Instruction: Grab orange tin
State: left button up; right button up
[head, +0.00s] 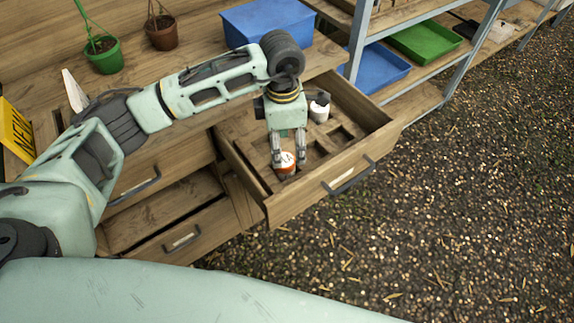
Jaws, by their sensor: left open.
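The orange tin (287,164) is a small orange and white cylinder inside the open wooden drawer (300,205), near its front. My left gripper (288,160) points down into the drawer from above, with its open fingers on either side of the tin. I cannot tell whether the fingers touch it. The tin's upper part shows between the fingers; its base is hard to make out. My right gripper is not in view.
The drawer walls surround the gripper. A blue bin (265,22) and potted plants stand on the bench above. Metal shelves (360,40) with trays stand right; gravel floor is clear.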

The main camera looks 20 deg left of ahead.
aim_at(284, 158)
pick_arm(q)
jog(key=shift+w+a+f, duration=0.35)
jog(key=shift+a+f, duration=0.15)
jog(key=shift+s+f, duration=0.1)
jog(key=shift+f, duration=0.3)
notch_tip(284, 158, down, 5)
jog(key=shift+f+p, duration=0.2)
jog(key=shift+p, duration=0.6)
jog(key=shift+f, duration=0.55)
jog(key=c, duration=1.3)
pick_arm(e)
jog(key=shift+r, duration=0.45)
